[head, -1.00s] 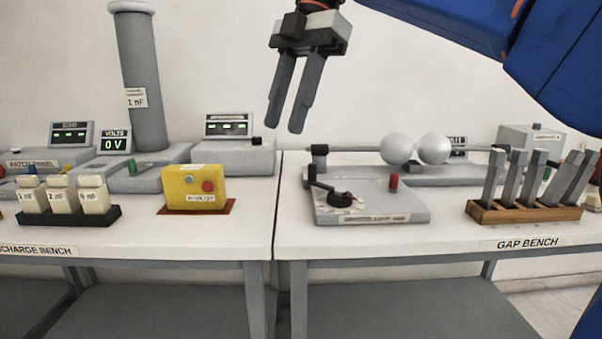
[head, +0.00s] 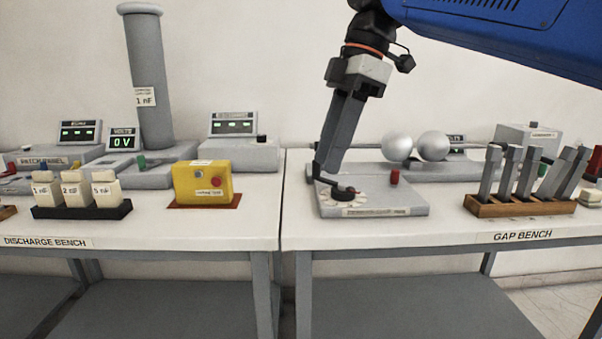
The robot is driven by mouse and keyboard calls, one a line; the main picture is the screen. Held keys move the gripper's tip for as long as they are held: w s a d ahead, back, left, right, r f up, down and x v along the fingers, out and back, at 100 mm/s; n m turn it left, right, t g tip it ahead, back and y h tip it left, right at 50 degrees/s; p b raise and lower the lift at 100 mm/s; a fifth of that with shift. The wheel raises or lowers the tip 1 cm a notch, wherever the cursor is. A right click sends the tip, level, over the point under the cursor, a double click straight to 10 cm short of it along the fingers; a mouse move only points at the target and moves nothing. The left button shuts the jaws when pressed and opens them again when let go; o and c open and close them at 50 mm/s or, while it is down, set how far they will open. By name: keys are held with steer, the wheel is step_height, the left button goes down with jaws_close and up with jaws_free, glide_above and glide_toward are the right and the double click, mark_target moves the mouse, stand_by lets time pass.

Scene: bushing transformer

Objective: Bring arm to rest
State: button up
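My gripper (head: 329,172) hangs from the blue arm at the upper right of the head view, its two long grey fingers pointing down and slightly left. The fingers overlap from this side, so the gap between them does not show. The fingertips appear over the left end of the grey dial unit (head: 400,204) on the gap bench, by its black upright handle (head: 317,180). I cannot tell whether they touch it. Part of the unit and of the rod behind is hidden by the fingers.
Two silver spheres (head: 415,146) stand behind the dial unit. A wooden rack (head: 520,206) with several grey bars is at the right. On the discharge bench (head: 240,225) are a yellow box (head: 203,184), a tall grey column (head: 149,80) and several white blocks (head: 75,192).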

steer(key=s+d+f+m+t+h, duration=0.1)
steer(key=s+d+f+m, duration=0.3)
steer(key=f, duration=0.7)
steer(key=s+d+f+m+t+h, duration=0.1)
steer(key=s+d+f+m+t, duration=0.2)
steer(key=d+f+m, duration=0.6)
steer(key=s+d+f+m+t+h, duration=0.1)
steer(key=s+d+f+m, duration=0.4)
steer(key=d+f, duration=0.6)
step_height(320, 180, down, 3)
steer(key=shift+r+m+t+h, duration=0.1)
steer(key=shift+m+t+h, duration=0.3)
steer(key=shift+m, duration=0.8)
